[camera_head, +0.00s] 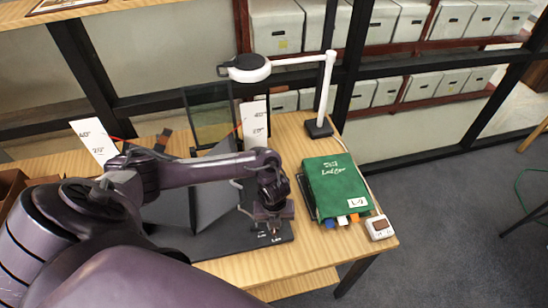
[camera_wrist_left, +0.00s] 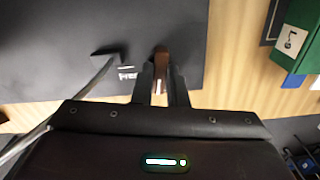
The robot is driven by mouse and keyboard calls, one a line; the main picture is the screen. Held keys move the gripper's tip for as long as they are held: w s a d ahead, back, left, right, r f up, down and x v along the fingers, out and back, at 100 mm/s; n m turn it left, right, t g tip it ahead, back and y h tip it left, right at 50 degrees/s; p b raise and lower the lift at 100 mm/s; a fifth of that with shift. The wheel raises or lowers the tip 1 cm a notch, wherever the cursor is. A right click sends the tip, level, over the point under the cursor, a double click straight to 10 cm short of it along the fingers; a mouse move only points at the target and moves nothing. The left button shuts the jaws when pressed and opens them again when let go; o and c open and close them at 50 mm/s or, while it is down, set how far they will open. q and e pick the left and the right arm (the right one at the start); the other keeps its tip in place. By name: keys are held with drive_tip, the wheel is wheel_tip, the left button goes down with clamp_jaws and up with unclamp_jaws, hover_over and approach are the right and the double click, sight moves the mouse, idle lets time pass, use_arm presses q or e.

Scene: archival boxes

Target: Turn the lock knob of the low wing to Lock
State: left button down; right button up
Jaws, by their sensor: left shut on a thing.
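The dark cradle base (camera_head: 215,243) lies on the wooden table, with grey wing panels (camera_head: 208,203) standing on it, partly hidden by my left arm. My left gripper (camera_head: 272,224) is at the base's front right corner, pointing down. In the left wrist view, its two dark fingers (camera_wrist_left: 162,88) are shut on the brown lock knob (camera_wrist_left: 162,58). A white label reading "Free" (camera_wrist_left: 127,74) is printed beside the knob, partly covered by a finger. The knob's exact angle is hard to tell. My right gripper is not in view.
A green ledger (camera_head: 335,185) lies right of the base, with a small white device (camera_head: 379,227) near the table's right edge. A white lamp (camera_head: 327,85) stands behind. Scale cards (camera_head: 255,122) stand at the cradle. Shelved boxes (camera_head: 275,25) are beyond.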

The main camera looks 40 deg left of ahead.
use_arm(q)
drive_tip(key=shift+r+n+p, duration=0.1)
drive_tip(key=shift+n+p, duration=0.35)
drive_tip(key=shift+n, duration=0.55)
drive_tip(key=c, duration=1.4)
unclamp_jaws()
drive_tip(key=shift+c, duration=0.2)
wheel_tip(320, 180, up, 8)
drive_tip(key=shift+f+b, duration=0.15)
drive_tip(key=shift+b, duration=0.3)
drive_tip(key=shift+s, duration=0.1)
